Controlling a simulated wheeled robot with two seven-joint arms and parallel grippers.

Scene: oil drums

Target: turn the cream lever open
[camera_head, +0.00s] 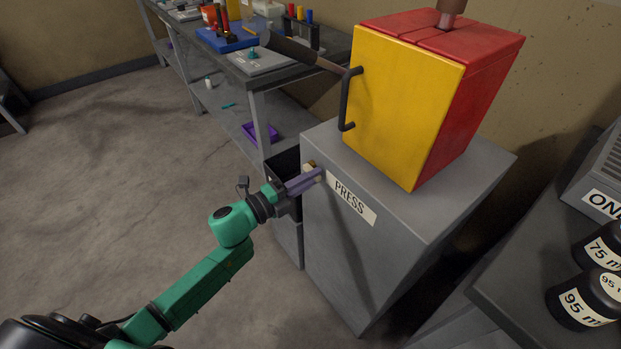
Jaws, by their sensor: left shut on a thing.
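The cream lever (311,166) is a small pale piece at the upper left edge of the grey press cabinet (335,240), beside the PRESS label (354,201). Most of it is hidden by my left gripper. My left gripper (308,180) has its purple-grey fingers shut on the lever. The green arm reaches in from the lower left. How far the lever is turned cannot be told. My right gripper is not in view.
A red box (475,95) with a yellow door (400,105) and dark handle (346,98) stands on the cabinet. A dark bin (285,165) is close behind my gripper. A workbench (255,72) with tools stands behind. Black weights (585,300) are at right. The left floor is clear.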

